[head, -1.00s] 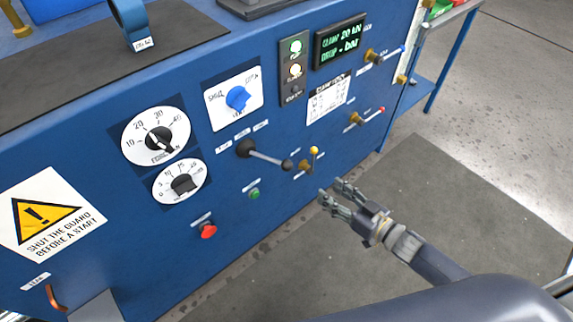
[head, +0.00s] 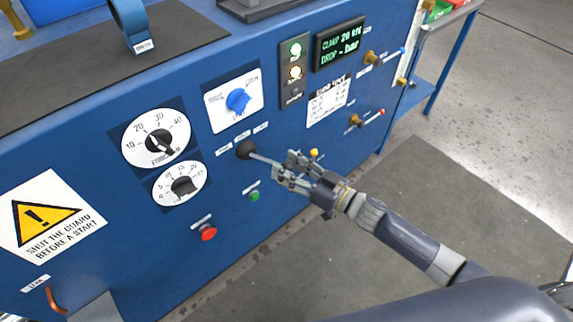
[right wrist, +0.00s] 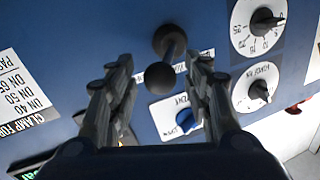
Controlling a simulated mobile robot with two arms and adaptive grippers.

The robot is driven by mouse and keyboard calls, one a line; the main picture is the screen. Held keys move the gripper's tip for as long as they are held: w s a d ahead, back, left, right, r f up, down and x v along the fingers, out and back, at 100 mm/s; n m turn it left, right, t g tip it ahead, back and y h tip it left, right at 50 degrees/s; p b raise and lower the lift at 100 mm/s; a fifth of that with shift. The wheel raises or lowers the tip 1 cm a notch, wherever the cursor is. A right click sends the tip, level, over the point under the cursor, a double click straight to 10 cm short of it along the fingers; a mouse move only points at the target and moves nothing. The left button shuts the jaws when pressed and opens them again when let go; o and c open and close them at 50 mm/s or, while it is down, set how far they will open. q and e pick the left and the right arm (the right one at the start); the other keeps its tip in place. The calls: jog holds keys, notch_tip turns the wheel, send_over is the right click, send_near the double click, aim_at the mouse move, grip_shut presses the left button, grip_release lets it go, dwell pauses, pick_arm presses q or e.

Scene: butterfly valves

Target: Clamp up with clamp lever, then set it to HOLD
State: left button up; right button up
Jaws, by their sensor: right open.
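The clamp lever (head: 262,159) stands out from a black hub on the blue panel and points right and slightly down in the head view. Three small labels lie above it, too small to read surely. In the right wrist view its round black knob (right wrist: 160,77) sits between the two fingers, with a gap on each side. My right gripper (head: 283,165) is open around the lever's knob end, and its fingers hide the knob in the head view. My left gripper is not in view.
A display (head: 340,41) reads clamp 20 kN and drop - bar. A small yellow-knobbed lever (head: 314,154) is just behind my right gripper. A blue knob (head: 238,100), two dials, a green button (head: 254,195) and a red button (head: 208,233) are nearby.

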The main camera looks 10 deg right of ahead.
aim_at(266, 160)
jog(key=shift+w+a, duration=0.3)
jog(key=shift+c, duration=0.6)
grip_shut()
jog(key=shift+s+a+r+m+t+h+p, duration=0.1)
jog(key=shift+s+a+m+t+h+p, duration=0.2)
jog(key=shift+p, duration=0.15)
jog(key=shift+s+a+m+t+h+p, duration=0.4)
jog(key=shift+m+t+h+p, duration=0.1)
jog(key=shift+m+h, duration=0.1)
jog(key=shift+s+a+m+t+h, duration=0.25)
jog(key=shift+m+t+h, duration=0.1)
jog(key=shift+h, duration=0.2)
jog(key=shift+s+a+m+t+h, duration=0.15)
jog(key=shift+a+m+t+h, duration=0.15)
jog(key=shift+h, duration=0.25)
jog(key=shift+s+a+m+t+h, duration=0.3)
jog(key=shift+m+h, duration=0.2)
jog(key=shift+h, duration=0.15)
jog(key=shift+s+a+m+t+h, duration=0.15)
jog(key=shift+a+m+t+h, duration=0.1)
jog(key=shift+m+h, duration=0.3)
jog(key=shift+d, duration=0.1)
